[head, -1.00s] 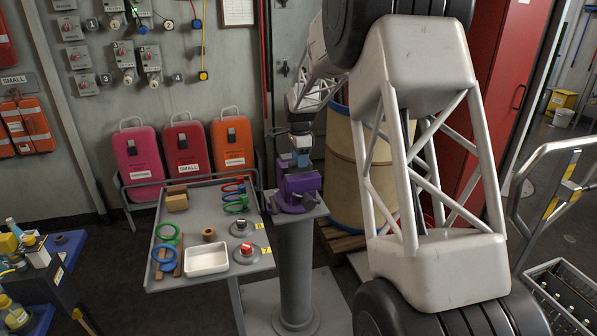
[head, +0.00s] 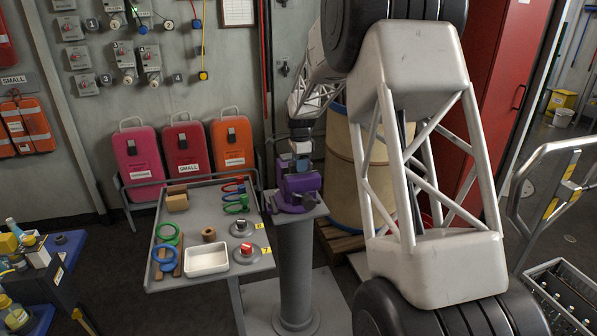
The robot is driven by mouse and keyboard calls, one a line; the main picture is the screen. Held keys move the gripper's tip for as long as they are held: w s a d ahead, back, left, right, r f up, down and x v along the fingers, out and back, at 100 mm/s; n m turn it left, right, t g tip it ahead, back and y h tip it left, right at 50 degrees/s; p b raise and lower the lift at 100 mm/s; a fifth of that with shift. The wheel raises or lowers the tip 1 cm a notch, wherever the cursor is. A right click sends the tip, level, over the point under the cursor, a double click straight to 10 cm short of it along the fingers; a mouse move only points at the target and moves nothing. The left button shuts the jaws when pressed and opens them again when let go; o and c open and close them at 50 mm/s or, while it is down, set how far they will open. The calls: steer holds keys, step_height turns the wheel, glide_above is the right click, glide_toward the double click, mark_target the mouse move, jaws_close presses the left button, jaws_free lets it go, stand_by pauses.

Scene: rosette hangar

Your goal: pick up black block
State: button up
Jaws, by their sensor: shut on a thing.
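My gripper (head: 301,163) is in the head view, pointing down just above a purple vise (head: 296,187) on a grey pedestal. It is small in the picture, with a dark wrist, a pale body and blue-grey fingers. The fingers are shut on a small dark thing, seemingly the black block, mostly hidden by the fingers and the vise jaws. I cannot tell whether the block is clear of the vise or still between its jaws.
A grey tray table (head: 219,222) left of the vise holds colored rings, a white tray (head: 206,260), brown blocks and round bases. A blue table (head: 62,245) stands at far left. Colored cases (head: 184,147) line the wall. A tan drum (head: 345,165) is behind the vise.

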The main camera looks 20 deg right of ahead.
steer(key=shift+r, duration=0.3)
steer(key=shift+r, duration=1.95)
steer(key=shift+r, duration=0.15)
steer(key=shift+r, duration=1.9)
steer(key=shift+a, duration=0.1)
